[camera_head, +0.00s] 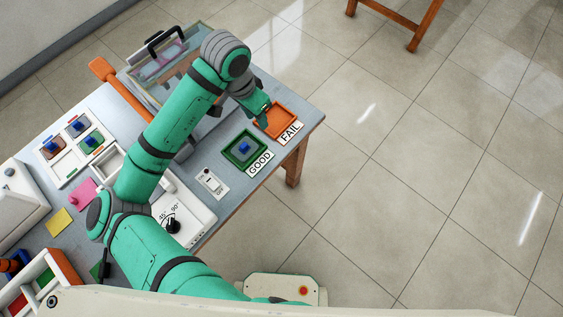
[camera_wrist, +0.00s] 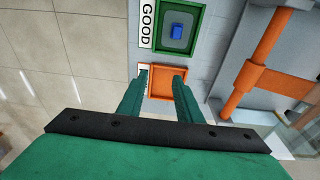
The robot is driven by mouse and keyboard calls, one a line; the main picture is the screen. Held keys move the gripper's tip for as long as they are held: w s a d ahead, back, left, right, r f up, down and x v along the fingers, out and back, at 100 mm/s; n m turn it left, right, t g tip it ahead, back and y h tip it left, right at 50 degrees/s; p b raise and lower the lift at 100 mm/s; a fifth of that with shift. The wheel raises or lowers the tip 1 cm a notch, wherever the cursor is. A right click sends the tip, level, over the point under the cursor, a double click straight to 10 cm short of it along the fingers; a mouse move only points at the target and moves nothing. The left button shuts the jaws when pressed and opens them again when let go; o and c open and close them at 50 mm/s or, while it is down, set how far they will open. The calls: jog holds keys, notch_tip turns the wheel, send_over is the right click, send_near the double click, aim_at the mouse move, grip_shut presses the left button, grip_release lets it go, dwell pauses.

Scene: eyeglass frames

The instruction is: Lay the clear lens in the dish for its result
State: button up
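The green dish (camera_head: 231,160) with the GOOD label lies near the table's front edge. In it sits a square piece with a blue knob (camera_head: 245,148); its plate looks see-through, with green showing under it. The wrist view shows this green dish (camera_wrist: 147,46) and the blue knob (camera_wrist: 177,32) too. The orange dish (camera_head: 277,122) with the FAIL label is to its right; the part seen in the wrist view (camera_wrist: 167,84) looks empty. My gripper (camera_head: 264,115) is over the orange dish. In the wrist view its fingers (camera_wrist: 160,92) are apart with nothing between them.
A white tray (camera_head: 66,160) at the left holds several coloured square pieces with blue knobs. A switch plate (camera_head: 209,183) and a dial box (camera_head: 190,222) stand near the front edge. A clear-sided case with a black handle (camera_head: 165,45) is behind my arm. Floor lies beyond the edge.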

jog(key=w+d+r+n+t+h, duration=0.2)
jog(key=w+d+t+h, duration=0.15)
jog(key=d, duration=0.55)
jog(key=w+d+r+n+t+h, duration=0.2)
jog(key=d+r+t+h, duration=0.15)
jog(key=d, duration=0.55)
jog(key=w+d+r+n+t+h, duration=0.1)
jog(key=w+d+r+t+h, duration=0.2)
jog(key=d, duration=0.6)
jog(key=s+a+f+n+t+y, duration=0.2)
jog(key=s+a+f+n+y, duration=0.25)
jog(key=s+f, duration=0.45)
jog(key=s+a+f+n+t+y, duration=0.35)
jog(key=s+f+y, duration=0.25)
jog(key=s, duration=0.4)
jog(key=s+a+m, duration=0.2)
jog(key=s+a, duration=0.2)
jog(key=s, duration=0.6)
jog(key=s+a+m+g, duration=0.1)
jog(key=s+a+m, duration=0.2)
jog(key=s, duration=0.7)
jog(key=shift+a+y, duration=0.45)
jog(key=shift+a, duration=0.7)
jog(key=shift+r, duration=0.1)
